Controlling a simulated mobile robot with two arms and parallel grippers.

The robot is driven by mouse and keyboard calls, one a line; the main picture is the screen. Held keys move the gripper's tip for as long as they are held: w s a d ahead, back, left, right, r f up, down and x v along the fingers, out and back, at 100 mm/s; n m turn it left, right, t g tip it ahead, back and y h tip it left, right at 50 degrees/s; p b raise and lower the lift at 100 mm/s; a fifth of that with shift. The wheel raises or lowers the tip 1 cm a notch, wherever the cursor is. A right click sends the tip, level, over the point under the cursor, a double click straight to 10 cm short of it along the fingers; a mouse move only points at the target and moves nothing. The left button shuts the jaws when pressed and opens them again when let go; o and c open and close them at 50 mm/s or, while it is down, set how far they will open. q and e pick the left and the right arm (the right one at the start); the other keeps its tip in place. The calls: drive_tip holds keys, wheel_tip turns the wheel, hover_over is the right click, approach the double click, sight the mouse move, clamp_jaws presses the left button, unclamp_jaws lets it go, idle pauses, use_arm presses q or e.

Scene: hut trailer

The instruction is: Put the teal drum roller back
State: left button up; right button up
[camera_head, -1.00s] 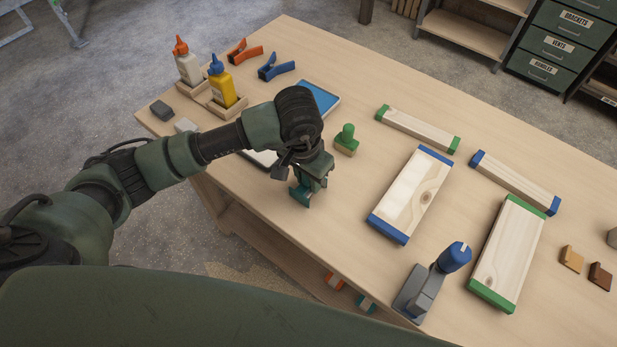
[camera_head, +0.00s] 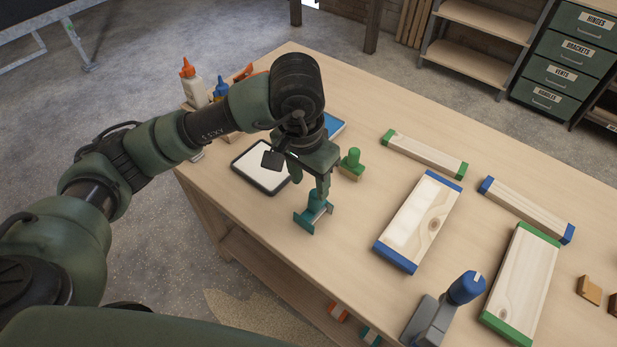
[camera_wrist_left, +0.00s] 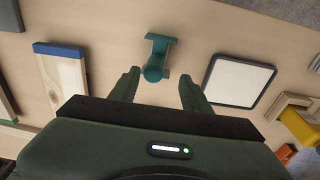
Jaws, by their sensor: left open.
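The teal drum roller (camera_head: 312,214) stands on the bench top near its front edge. My left gripper (camera_head: 310,188) is open and empty, pointing down just above the roller. It also shows in the left wrist view (camera_wrist_left: 160,78), its two fingers spread apart. My right gripper is not in view. Two small blocks, one with orange (camera_head: 338,312) and one with teal (camera_head: 370,336), show below the bench's front edge; what they are is unclear.
A white pad in a dark frame (camera_head: 259,168) lies left of the roller, and a green stamp (camera_head: 351,164) stands behind it. A blue-capped roller in a grey stand (camera_head: 438,308) and wooden boards (camera_head: 418,222) lie to the right. Glue bottles (camera_head: 192,84) stand at the back left.

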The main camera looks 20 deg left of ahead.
use_arm(q)
drive_tip(key=shift+s+r, duration=0.2)
drive_tip(key=shift+r, duration=1.2)
